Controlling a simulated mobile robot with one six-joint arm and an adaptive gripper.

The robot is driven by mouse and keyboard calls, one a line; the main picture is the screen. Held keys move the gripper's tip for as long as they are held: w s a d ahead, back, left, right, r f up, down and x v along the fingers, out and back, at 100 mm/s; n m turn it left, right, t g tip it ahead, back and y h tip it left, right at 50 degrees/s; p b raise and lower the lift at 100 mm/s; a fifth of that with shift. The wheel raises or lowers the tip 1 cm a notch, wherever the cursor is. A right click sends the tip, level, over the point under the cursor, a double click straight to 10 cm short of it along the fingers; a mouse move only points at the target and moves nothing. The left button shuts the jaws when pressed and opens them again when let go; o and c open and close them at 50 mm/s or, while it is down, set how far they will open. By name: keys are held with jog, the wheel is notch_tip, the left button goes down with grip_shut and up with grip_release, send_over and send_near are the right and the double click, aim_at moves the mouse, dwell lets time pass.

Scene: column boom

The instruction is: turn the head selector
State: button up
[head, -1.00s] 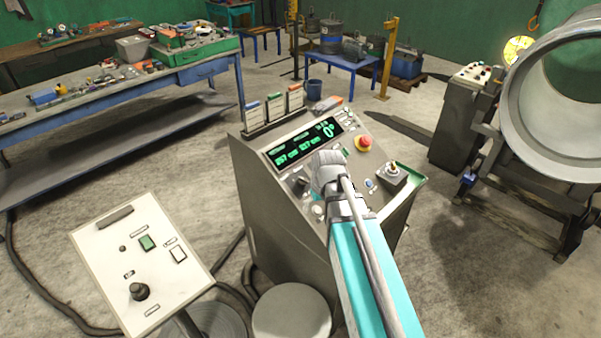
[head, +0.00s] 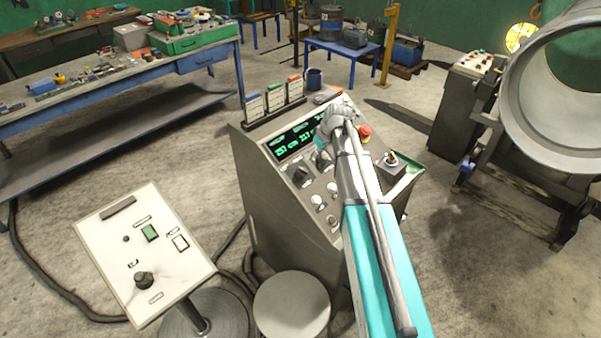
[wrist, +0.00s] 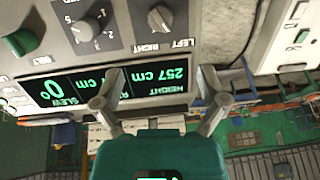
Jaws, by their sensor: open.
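The console (head: 290,220) stands below my gripper, its sloped panel carrying a green-lit display (head: 290,140). I cannot tell which of the two is the head selector. My gripper (wrist: 161,75) is open and empty, its fingers spread in front of the display, apart from both knobs. In the head view my gripper (head: 323,150) hangs over the panel and hides part of the display and controls.
Upright cards (head: 275,97) stand behind the display. A pedestal control panel (head: 145,250) and a round stool (head: 291,305) are in front; a large metal ring (head: 515,100) is at right.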

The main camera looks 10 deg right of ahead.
aim_at(304, 169)
jog(key=shift+f, duration=0.1)
jog(key=b+x, duration=1.2)
jog(key=x, duration=0.1)
jog(key=shift+w+a+f+b, duration=0.1)
jog(key=shift+f+b, duration=0.2)
jog(key=shift+b, duration=0.1)
dwell(0.4)
